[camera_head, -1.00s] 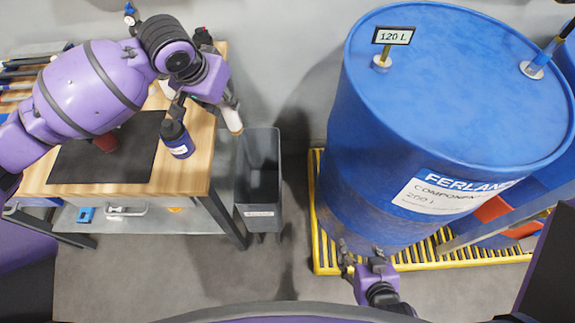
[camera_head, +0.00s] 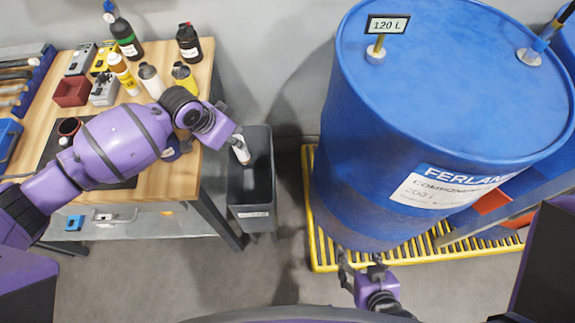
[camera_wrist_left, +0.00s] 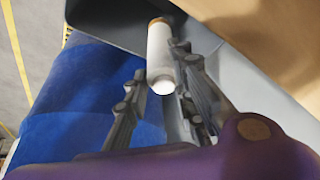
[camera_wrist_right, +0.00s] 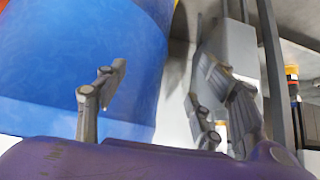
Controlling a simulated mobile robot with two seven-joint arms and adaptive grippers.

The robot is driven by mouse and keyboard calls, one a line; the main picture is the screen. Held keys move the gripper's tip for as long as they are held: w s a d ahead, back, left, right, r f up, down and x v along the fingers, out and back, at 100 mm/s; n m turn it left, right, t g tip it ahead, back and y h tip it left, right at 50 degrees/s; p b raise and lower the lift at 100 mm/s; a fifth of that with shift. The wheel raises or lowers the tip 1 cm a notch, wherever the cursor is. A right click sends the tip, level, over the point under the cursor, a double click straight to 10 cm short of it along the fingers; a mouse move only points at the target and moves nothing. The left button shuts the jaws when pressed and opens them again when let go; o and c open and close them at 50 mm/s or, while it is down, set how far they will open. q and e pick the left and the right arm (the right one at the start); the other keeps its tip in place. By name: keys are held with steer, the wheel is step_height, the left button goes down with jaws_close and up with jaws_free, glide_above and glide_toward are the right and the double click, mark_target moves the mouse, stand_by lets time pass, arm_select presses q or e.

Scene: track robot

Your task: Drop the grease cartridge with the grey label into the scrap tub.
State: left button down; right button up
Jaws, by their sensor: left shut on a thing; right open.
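The grease cartridge (camera_head: 241,150) is a pale white-grey cylinder. My left gripper (camera_head: 235,142) is shut on it. In the head view, both are over the back part of the scrap tub (camera_head: 232,190), a dark grey open bin standing on the floor beside the bench. In the left wrist view, the cartridge (camera_wrist_left: 160,55) lies between the two fingers, its white end towards the camera; no label print can be read. My right gripper (camera_head: 360,262) is open and empty, low in front of the blue drum.
A large blue drum (camera_head: 440,90) stands on a yellow-edged pallet (camera_head: 322,255) to the right of the tub. The wooden bench (camera_head: 190,185) at left holds several bottles, a red bin (camera_head: 72,92) and a dark mat. Floor in front of the tub is clear.

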arm_select(q)
step_height(320, 180, down, 2)
steer(key=shift+s, duration=0.15)
steer(key=shift+f+b, duration=0.25)
steer(key=shift+b, duration=0.2)
steer(key=c, duration=1.4)
jaws_free()
arm_select(e)
steer(key=shift+w+d+f, duration=0.25)
steer(key=shift+w+f, duration=0.05)
arm_select(q)
steer(key=shift+r, duration=0.15)
steer(key=v, duration=1.1)
steer(key=shift+a+r, duration=0.15)
steer(key=shift+r, duration=0.2)
